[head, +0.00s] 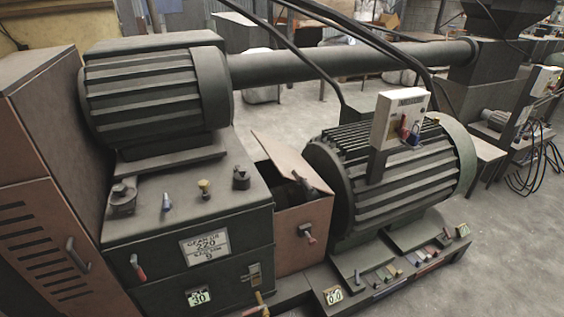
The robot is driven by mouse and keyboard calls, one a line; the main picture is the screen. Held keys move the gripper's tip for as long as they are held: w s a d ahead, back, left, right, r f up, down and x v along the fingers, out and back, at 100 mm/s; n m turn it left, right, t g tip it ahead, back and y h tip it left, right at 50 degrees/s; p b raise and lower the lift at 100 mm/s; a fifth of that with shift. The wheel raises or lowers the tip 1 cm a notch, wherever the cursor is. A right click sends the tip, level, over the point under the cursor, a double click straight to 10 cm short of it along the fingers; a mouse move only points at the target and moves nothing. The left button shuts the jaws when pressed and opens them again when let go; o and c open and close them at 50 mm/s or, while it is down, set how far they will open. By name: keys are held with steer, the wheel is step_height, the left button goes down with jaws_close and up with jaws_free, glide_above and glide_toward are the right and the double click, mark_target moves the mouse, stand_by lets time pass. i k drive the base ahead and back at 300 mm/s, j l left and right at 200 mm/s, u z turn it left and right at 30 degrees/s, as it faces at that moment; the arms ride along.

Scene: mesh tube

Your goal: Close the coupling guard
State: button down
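The coupling guard (288,247) is a dull red-brown box between the gearbox block and the large ribbed motor. Its lid (288,158) is a flat panel that stands tilted up, leaving a dark gap over the box. What lies inside the guard is mostly in shadow. My gripper is not in view.
The gearbox (187,240) with knobs on top stands left of the guard. The large motor (400,185) with a white switch box (399,117) stands right. A red-brown cabinet (45,180) is far left. Dark pipes and cables cross above. Free floor (515,235) lies right.

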mark_target(291, 167)
steer(key=i+j, duration=0.35)
steer(key=i, duration=0.15)
steer(key=i+j, duration=0.3)
steer(key=i, duration=0.25)
